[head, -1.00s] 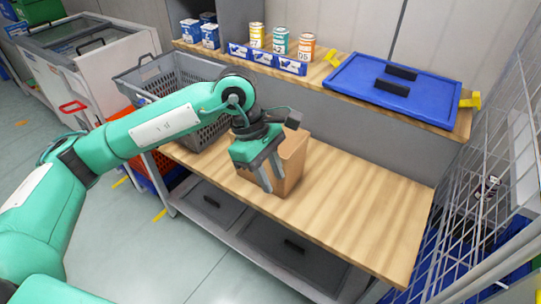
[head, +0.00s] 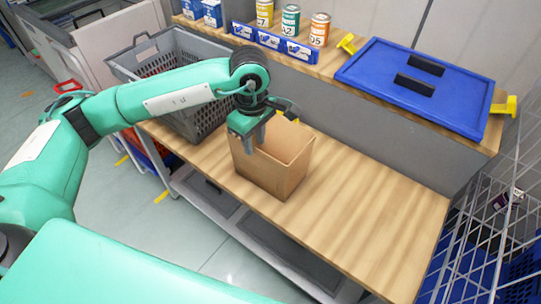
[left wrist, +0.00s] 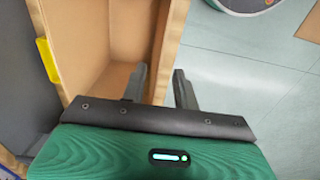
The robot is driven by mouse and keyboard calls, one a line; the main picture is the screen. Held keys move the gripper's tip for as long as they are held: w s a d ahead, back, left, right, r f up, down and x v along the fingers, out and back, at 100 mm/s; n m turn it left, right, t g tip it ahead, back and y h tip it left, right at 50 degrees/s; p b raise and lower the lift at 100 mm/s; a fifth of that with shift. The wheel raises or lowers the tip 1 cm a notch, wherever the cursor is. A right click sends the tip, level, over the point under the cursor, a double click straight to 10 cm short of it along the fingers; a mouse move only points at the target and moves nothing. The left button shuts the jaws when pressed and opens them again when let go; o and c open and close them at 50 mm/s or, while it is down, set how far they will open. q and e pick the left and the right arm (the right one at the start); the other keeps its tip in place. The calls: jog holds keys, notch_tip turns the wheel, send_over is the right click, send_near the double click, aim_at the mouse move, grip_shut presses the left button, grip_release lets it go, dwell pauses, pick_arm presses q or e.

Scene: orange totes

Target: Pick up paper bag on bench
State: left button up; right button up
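The open brown paper bag (head: 270,172) stands upright on the wooden bench (head: 355,225), left of the bench's middle. My left gripper (head: 254,148) points down at the bag's left rim. In the left wrist view the gripper (left wrist: 159,88) has its fingers apart, with one side wall of the bag (left wrist: 168,40) between them. One finger is inside the bag and the other outside; I cannot see either pressing on the wall. My right gripper is not in view.
A grey basket (head: 183,62) stands behind my left arm. The back shelf holds a blue lid (head: 415,85), several cans (head: 290,22) and a blue label rack (head: 272,42). A wire mesh cart (head: 495,225) is at the right. The bench right of the bag is clear.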

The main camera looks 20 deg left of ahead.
aim_at(256, 160)
pick_arm(q)
jog(key=shift+w+f, duration=0.15)
jog(key=shift+f, duration=0.7)
notch_tip(256, 160, down, 4)
jog(key=shift+a+f+p, duration=0.1)
jog(key=shift+p, duration=0.65)
jog(key=shift+f, duration=0.5)
jog(key=c, duration=0.6)
grip_shut()
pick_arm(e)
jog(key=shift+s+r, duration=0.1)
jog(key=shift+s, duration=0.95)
